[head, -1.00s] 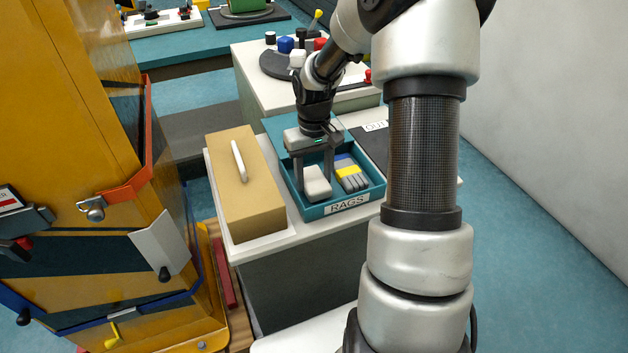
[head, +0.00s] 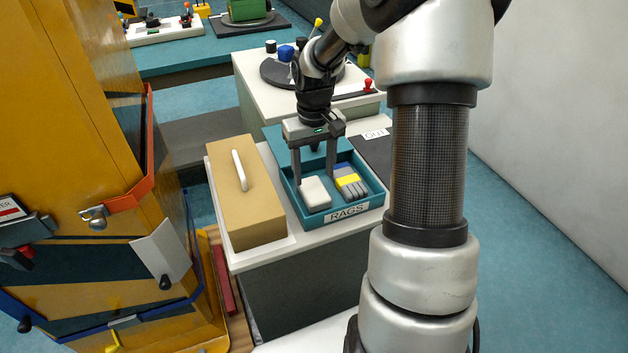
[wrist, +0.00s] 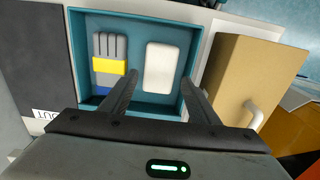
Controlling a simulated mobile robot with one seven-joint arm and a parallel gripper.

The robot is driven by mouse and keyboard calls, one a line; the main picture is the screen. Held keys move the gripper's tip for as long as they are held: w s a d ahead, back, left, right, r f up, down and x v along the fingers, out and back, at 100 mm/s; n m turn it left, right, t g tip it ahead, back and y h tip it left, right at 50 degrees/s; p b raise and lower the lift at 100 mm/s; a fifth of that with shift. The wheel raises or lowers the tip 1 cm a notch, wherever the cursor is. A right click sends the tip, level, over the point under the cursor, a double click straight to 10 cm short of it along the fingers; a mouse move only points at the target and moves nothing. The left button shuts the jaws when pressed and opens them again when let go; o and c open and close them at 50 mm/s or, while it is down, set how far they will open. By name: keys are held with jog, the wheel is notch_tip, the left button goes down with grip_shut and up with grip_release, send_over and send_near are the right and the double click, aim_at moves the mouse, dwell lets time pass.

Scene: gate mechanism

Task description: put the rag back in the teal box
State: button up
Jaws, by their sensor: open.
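The rag (head: 314,193) is a pale, folded pad. It lies in the left part of the open teal box (head: 365,204), which is labelled RAGS. It also shows in the wrist view (wrist: 160,67), flat inside the box walls and clear of the fingers. My gripper (head: 314,180) is open and empty above the rag, its two fingers pointing down into the box area. In the wrist view, my gripper (wrist: 161,80) has one finger on each side below the rag.
Grey gloves with a yellow band (head: 349,182) lie beside the rag in the box. A tan block with a white handle (head: 245,200) stands left of the box. A dark mat labelled OUT (head: 373,148) is to the right. The yellow cabinet (head: 90,180) stands at far left.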

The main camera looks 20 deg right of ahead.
aim_at(314, 190)
notch_tip(314, 190, up, 6)
jog(key=shift+f+p, duration=0.1)
jog(key=shift+p, duration=0.25)
dwell(0.8)
